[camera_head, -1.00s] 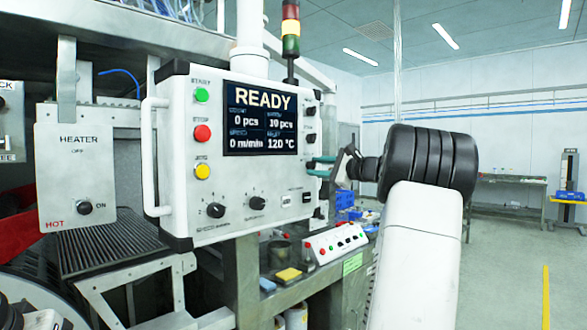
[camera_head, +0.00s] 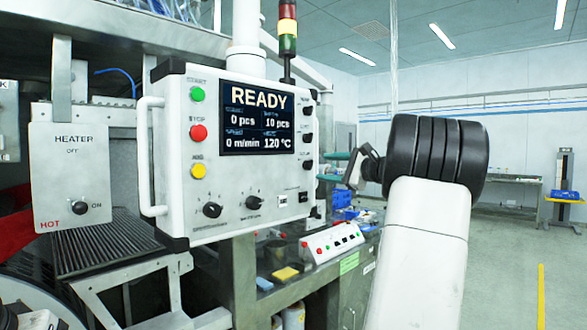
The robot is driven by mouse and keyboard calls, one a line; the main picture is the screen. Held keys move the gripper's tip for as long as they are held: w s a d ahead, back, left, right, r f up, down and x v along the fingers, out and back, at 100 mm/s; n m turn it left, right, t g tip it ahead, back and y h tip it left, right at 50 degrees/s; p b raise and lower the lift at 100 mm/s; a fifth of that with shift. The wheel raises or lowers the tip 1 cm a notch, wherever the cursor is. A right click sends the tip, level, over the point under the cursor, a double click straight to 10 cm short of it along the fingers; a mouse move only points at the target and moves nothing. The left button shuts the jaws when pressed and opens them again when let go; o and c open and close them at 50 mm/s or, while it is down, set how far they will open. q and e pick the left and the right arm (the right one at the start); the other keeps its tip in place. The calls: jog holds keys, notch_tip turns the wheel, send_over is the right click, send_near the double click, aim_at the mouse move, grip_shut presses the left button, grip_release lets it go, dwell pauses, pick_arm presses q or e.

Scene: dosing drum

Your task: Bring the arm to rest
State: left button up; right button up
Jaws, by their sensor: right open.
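My right arm rises at the right of the head view, a white link with a black ribbed wrist. My right gripper (camera_head: 337,166) is at its left end, beside the right edge of the control panel. Its teal-tipped fingers are spread apart with nothing seen between them. The control panel (camera_head: 180,225) is a white box whose screen (camera_head: 258,119) reads READY, 0 pcs, 10 pcs, 0 m/min and 120 °C. Green, red and yellow buttons run down its left side. My left gripper does not show.
A heater box (camera_head: 70,170) with a knob hangs at the left. A small white button box (camera_head: 333,243) and a yellow sponge (camera_head: 285,273) sit on the bench below the panel. A signal tower (camera_head: 287,40) stands above. The floor at the right is open.

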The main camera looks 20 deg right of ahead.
jog(key=shift+v, duration=1.15)
jog(key=s+a+f+n+g, duration=0.3)
jog(key=s+a+f, duration=0.1)
jog(key=a, duration=0.5)
jog(key=s+a+f+n+g, duration=0.3)
jog(key=s+a+f, duration=0.1)
jog(key=a, duration=0.5)
jog(key=s+a+f+n+g, duration=0.2)
jog(key=s+a+f+n, duration=0.1)
jog(key=a, duration=0.6)
jog(key=s+a+f+n+g+h, duration=0.1)
jog(key=s+a+f+n+h, duration=0.1)
jog(key=s+f+n, duration=0.3)
jog(key=s+a+f+n+g+h, duration=0.1)
jog(key=s+f+n, duration=0.5)
jog(key=s, duration=0.6)
jog(key=shift+s+a+f+h, duration=0.25)
jog(key=shift+a+f+h, duration=0.3)
jog(key=shift+f+h, duration=0.4)
